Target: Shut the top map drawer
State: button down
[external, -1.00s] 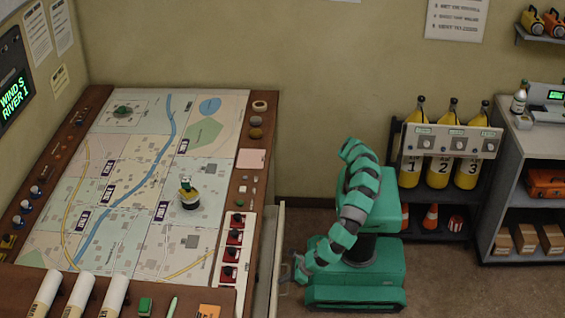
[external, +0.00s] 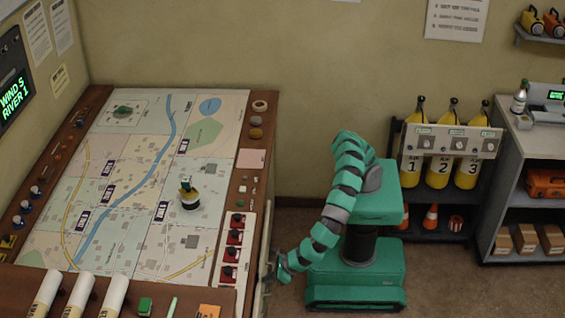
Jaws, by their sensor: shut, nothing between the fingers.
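The top map drawer (external: 270,232) is on the right side of the map console (external: 257,110). Only a thin light strip of it shows along the console's right edge, so it sits in or nearly in; from this angle I cannot tell if it is fully flush. My gripper (external: 270,268) is shut and empty, low against the drawer front. My forearm hides part of the area around it, and I cannot tell whether the fingertips touch the front.
Yellow air cylinders (external: 438,165) stand on a rack behind my base at the right. A grey shelf (external: 498,190) with boxes is at the far right. The floor (external: 470,285) right of my base is clear.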

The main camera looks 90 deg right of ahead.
jog(key=shift+s+p, duration=0.5)
jog(key=shift+s, duration=0.05)
jog(key=s+f+p+v, duration=0.1)
jog(key=p+v, duration=0.3)
jog(key=v, duration=0.8)
jog(key=shift+s+f+p, duration=0.25)
jog(key=shift+p, duration=0.15)
jog(key=shift+f, duration=0.1)
jog(key=s+d+f+n+t+b, duration=0.15)
jog(key=d+f+n+t, duration=0.35)
jog(key=d+n, duration=0.5)
jog(key=s+d+f+n+t, duration=0.2)
jog(key=d+f+n+t, duration=0.25)
jog(key=d+n, duration=0.6)
jog(key=w+d+m+b, duration=0.2)
jog(key=w+b, duration=0.2)
jog(key=w, duration=1)
jog(key=shift+b, duration=0.35)
